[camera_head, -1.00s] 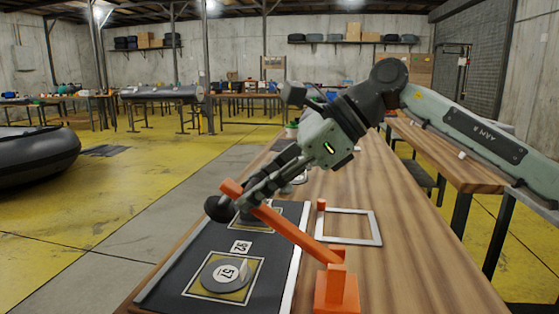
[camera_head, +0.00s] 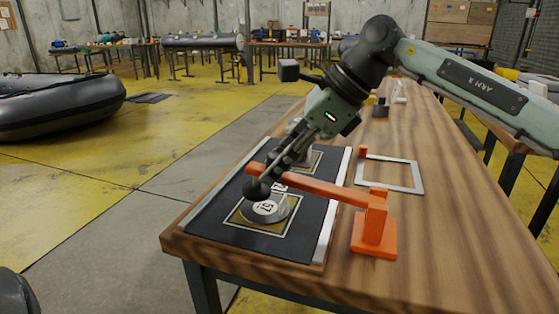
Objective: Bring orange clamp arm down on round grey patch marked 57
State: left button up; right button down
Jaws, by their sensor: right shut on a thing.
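The orange clamp arm (camera_head: 318,189) reaches left from its orange post and base (camera_head: 374,232) out over the black mat (camera_head: 213,220). My right gripper (camera_head: 265,178) is shut on the clamp arm near its free end. A dark round knob (camera_head: 256,190) shows below that end, at the upper left edge of the round grey patch marked 57 (camera_head: 277,214). I cannot tell whether it touches the patch. The patch lies on a yellow square with a pale outline, its far side partly hidden. My left gripper is not in view.
Another outlined square (camera_head: 316,160) lies farther back on the mat, mostly hidden by my right gripper. A pale rectangular frame (camera_head: 418,175) lies on the wooden table (camera_head: 440,235) right of the mat. A black inflatable boat (camera_head: 60,104) rests on the floor at left.

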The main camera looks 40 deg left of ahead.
aim_at(316, 181)
jog(key=shift+s+a+r, duration=0.15)
jog(key=shift+s+a, duration=0.15)
jog(key=shift+s, duration=0.05)
jog(key=c, duration=1.6)
grip_release()
jog(key=o, duration=0.3)
jog(key=shift+a, duration=0.1)
jog(key=shift+o, duration=0.2)
jog(key=shift+w, duration=0.1)
jog(key=shift+w+d, duration=0.1)
jog(key=shift+d, duration=0.1)
jog(key=shift+w+d+r, duration=0.1)
jog(key=shift+d+r, duration=0.1)
jog(key=shift+r, duration=0.1)
jog(key=v, duration=1.1)
